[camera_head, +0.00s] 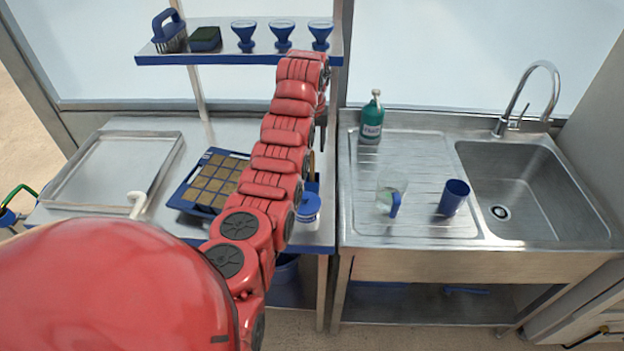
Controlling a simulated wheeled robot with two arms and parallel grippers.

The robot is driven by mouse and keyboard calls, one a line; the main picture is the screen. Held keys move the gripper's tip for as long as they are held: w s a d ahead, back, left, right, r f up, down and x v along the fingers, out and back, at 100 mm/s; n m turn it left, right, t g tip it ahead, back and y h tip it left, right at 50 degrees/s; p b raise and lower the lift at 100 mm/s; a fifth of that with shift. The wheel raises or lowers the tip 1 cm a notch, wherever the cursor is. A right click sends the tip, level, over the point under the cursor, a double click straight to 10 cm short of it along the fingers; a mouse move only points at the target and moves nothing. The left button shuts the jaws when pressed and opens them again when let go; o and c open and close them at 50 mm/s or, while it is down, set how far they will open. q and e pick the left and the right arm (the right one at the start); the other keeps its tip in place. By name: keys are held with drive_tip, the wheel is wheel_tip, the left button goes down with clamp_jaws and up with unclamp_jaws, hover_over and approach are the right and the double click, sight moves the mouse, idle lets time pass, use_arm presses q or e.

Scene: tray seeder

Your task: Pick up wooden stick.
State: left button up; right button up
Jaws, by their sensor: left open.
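My red left arm reaches up across the middle of the picture and bends down at its far end, under the shelf. My left gripper (322,133) is small and dark there, pointing down, mostly hidden by the arm; it is open. Below it, just right of the arm, a thin tan upright sliver (311,163) shows above a blue holder; it may be the wooden stick, but most of it is hidden. I see no contact between gripper and sliver. My right gripper is not in view.
A blue seed tray (186,193) and an empty metal tray (70,194) lie on the bench. A blue-and-white tub (308,208) stands near the front edge. A shelf (238,59) hangs above. At the right are a sink (520,190), green bottle (372,118), clear jug (390,186) and blue cup (453,197).

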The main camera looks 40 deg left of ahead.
sight(312, 160)
use_arm(q)
drive_tip(key=shift+a+f, duration=0.1)
drive_tip(key=shift+f, duration=0.75)
drive_tip(key=shift+f+p, duration=0.15)
drive_tip(key=shift+p, duration=0.3)
drive_tip(key=f+p, duration=0.1)
drive_tip(key=f, duration=0.1)
drive_tip(key=f+p, duration=0.1)
drive_tip(key=f, duration=0.1)
drive_tip(key=shift+w+a+p, duration=0.15)
drive_tip(key=shift+w+p, duration=0.15)
drive_tip(key=shift+w, duration=0.1)
drive_tip(key=shift+f, duration=0.45)
clamp_jaws()
